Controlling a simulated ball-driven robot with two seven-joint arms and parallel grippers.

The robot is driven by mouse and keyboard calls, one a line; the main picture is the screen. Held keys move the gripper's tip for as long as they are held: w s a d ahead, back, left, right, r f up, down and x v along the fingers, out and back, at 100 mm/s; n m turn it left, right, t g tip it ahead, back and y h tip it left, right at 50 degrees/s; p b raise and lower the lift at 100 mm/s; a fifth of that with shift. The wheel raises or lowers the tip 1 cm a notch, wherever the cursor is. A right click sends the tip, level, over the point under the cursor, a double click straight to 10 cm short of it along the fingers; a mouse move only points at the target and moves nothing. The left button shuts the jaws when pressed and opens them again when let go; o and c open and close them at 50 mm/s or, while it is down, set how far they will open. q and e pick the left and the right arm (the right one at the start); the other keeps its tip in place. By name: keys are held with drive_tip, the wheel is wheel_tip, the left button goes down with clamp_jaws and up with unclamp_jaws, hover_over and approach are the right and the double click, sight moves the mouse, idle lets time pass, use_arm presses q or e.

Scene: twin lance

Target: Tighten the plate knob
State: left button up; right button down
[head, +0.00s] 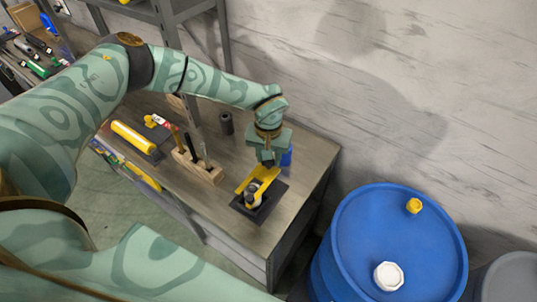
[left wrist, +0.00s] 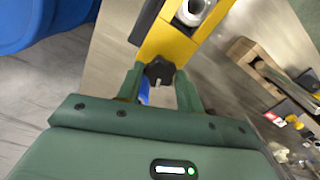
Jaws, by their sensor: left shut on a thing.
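The plate knob (left wrist: 159,70) is a dark lobed knob at the end of a yellow bracket (left wrist: 170,40) in the left wrist view. My left gripper (left wrist: 160,82) has its two green fingers on either side of the knob and is shut on it. In the head view the yellow bracket (head: 258,176) stands on a black plate (head: 263,207) near the bench's right end. My left gripper (head: 268,160) reaches it from behind, and the knob is hidden there. A silvery round part (left wrist: 192,10) sits in the bracket. My right gripper is not in view.
A wooden block with tools (head: 200,170) and a dark tray with a yellow cylinder (head: 133,138) lie left on the bench. A dark cup (head: 226,123) stands behind. A blue drum (head: 350,235) stands right of the bench. A blue object (head: 287,158) is beside my left gripper.

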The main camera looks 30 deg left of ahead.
use_arm(q)
drive_tip(key=shift+w+r+m, duration=0.15)
drive_tip(key=shift+m, duration=1.55)
drive_tip(key=o, duration=1)
wheel_tip(320, 180, up, 16)
drive_tip(key=shift+r, duration=0.1)
drive_tip(key=shift+s, duration=0.2)
